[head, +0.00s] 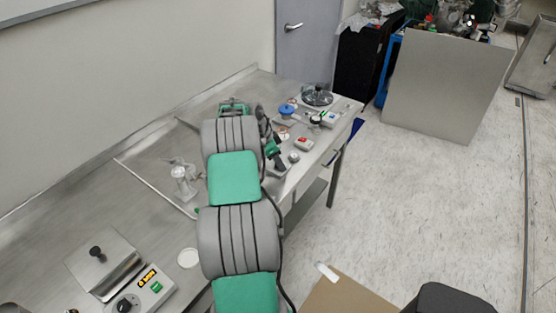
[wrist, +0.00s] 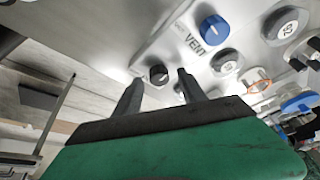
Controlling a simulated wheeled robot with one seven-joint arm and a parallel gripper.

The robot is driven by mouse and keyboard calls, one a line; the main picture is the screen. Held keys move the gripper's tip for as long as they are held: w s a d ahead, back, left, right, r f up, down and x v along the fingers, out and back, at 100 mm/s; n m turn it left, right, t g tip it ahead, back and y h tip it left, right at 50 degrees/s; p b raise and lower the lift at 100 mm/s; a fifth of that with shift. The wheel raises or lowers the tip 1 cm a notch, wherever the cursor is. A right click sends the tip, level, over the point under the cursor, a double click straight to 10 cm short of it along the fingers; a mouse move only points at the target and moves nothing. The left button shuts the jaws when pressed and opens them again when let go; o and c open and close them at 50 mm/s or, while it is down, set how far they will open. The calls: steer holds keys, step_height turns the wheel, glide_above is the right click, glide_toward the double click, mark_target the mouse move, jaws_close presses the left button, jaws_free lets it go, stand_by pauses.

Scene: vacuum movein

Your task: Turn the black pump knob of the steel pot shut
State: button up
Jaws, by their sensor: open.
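In the wrist view my gripper (wrist: 160,86) is open, with its two dark fingers apart and nothing between them. A small round black knob (wrist: 158,75) with a pale mark shows just beyond and between the fingertips. I cannot tell whether either finger touches it. It sits on a bright steel surface (wrist: 110,35), apparently the pot's, beside a blue knob (wrist: 214,30) labelled VENT. In the head view a round vessel with a clear lid (head: 317,96) stands at the far end of the bench. My arm hides much of the bench there, and the fingers are not clear.
Round pale fittings (wrist: 285,22) and an orange ring (wrist: 257,80) lie right of the knob. A steel bench (head: 150,150) runs along the wall. A hotplate box (head: 145,290) is at the near left. The floor (head: 410,210) right of the bench is largely clear.

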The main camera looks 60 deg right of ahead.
steer(key=shift+c, duration=0.6)
jaws_close()
steer(key=shift+n+b, duration=0.3)
steer(key=shift+b, duration=0.15)
steer(key=n+b, duration=0.1)
steer(key=b, duration=0.1)
steer(key=n+t+b, duration=0.1)
steer(key=n+b, duration=0.1)
steer(key=shift+f+n+h, duration=0.2)
steer(key=shift+n+h, duration=0.1)
steer(key=shift+h, duration=0.1)
steer(key=n+t+b, duration=0.2)
steer(key=n+b, duration=0.1)
steer(key=n, duration=0.1)
steer(key=shift+s+r+n, duration=0.1)
steer(key=shift+s+n, duration=0.05)
steer(key=shift+n, duration=0.15)
steer(key=n+t+b, duration=0.2)
steer(key=n, duration=0.4)
steer(key=n+t+y+b, duration=0.1)
steer(key=n, duration=0.2)
steer(key=shift+r+t, duration=0.15)
steer(key=shift+t, duration=0.15)
